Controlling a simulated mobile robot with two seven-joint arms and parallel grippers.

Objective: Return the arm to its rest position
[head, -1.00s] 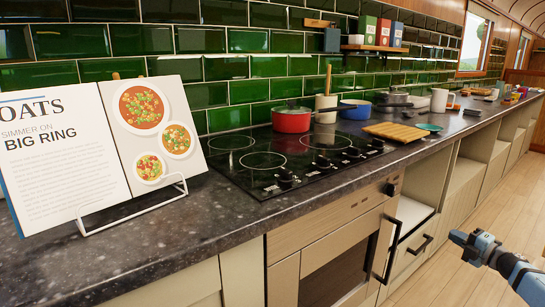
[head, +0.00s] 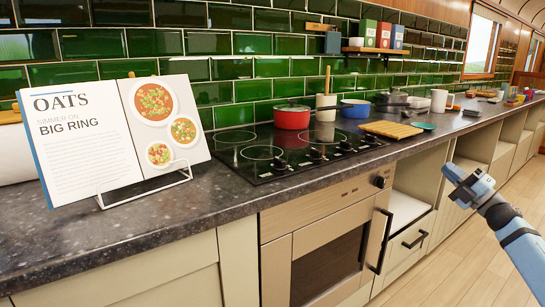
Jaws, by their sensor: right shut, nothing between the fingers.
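My right gripper (head: 455,182) is at the right of the head view, in front of the counter's cupboards and over the wooden floor. It is shut and empty, and it touches nothing that I can see. My blue and dark right arm comes in from the lower right corner. My left gripper is not in view.
A dark speckled counter (head: 185,217) runs along the green tiled wall. It bears an open recipe book (head: 85,140), a black hob (head: 250,165) with a red pot (head: 292,118), and a wooden board (head: 391,129). An oven (head: 330,250) sits below.

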